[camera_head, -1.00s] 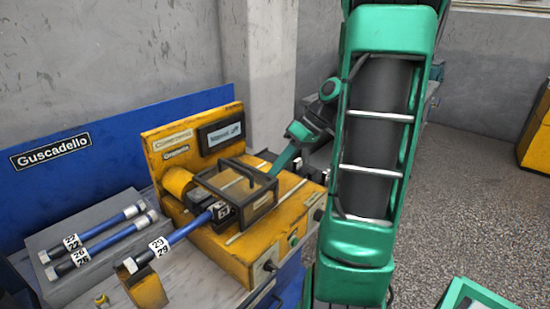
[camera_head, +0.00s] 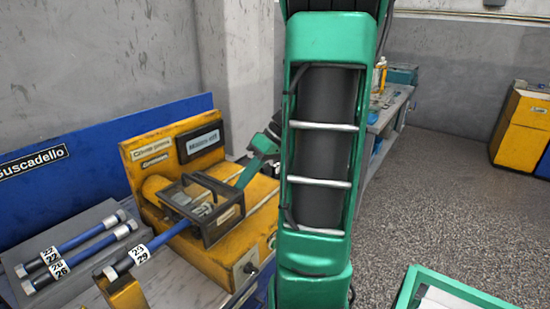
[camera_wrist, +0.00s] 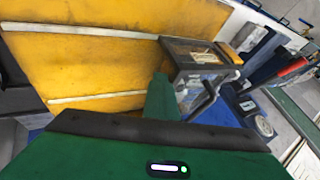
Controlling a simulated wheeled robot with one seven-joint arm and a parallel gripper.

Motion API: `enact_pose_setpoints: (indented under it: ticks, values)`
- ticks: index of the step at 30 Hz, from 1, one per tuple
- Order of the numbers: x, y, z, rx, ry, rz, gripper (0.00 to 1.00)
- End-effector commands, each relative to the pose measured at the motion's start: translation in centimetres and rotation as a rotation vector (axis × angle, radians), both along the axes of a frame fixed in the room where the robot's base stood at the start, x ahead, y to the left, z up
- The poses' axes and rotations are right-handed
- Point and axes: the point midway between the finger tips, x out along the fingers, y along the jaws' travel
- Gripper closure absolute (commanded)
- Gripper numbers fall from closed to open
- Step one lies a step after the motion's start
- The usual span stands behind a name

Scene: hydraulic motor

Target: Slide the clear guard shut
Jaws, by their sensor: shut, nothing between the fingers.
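The clear guard (camera_head: 228,222) is a dark-framed box with see-through panels and a bar handle, on the yellow machine (camera_head: 222,262). It stands at the left part of the machine bed, around the end fitting of a blue hose (camera_head: 172,234). In the wrist view the guard (camera_wrist: 200,50) is right of centre, on two pale rails. My gripper (camera_head: 242,182) is shut and empty, a narrow green tip at the guard's right side. In the wrist view my gripper (camera_wrist: 161,88) is beside the guard's near edge; I cannot tell whether they touch.
Blue hoses with numbered tags lie on a grey block (camera_head: 85,228) at left. A blue panel (camera_head: 90,150) stands behind. The bed right of the guard is bare except for the rails (camera_head: 262,205). My arm hides the machine's right end.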

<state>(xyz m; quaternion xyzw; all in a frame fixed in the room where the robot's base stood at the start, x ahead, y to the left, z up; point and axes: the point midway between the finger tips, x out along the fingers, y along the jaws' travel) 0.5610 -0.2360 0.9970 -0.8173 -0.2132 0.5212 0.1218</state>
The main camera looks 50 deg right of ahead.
Motion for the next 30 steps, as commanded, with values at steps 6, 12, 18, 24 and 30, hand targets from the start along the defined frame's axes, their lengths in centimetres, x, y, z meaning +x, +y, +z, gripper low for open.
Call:
enact_pose_setpoints:
  ticks: [6,12,18,24,30]
  values:
    - [0.2,-1.2,-0.2,0.01,0.004,0.018,1.0]
    - [-0.1,-4.3,1.4,0.0,0.0,0.015,1.0]
    - [-1.5,-6.3,4.7,-0.001,0.001,0.015,1.0]
    - [-2.4,-7.5,6.9,0.0,0.0,0.016,1.0]
    - [-2.8,-7.8,7.8,0.0,0.001,0.018,1.0]
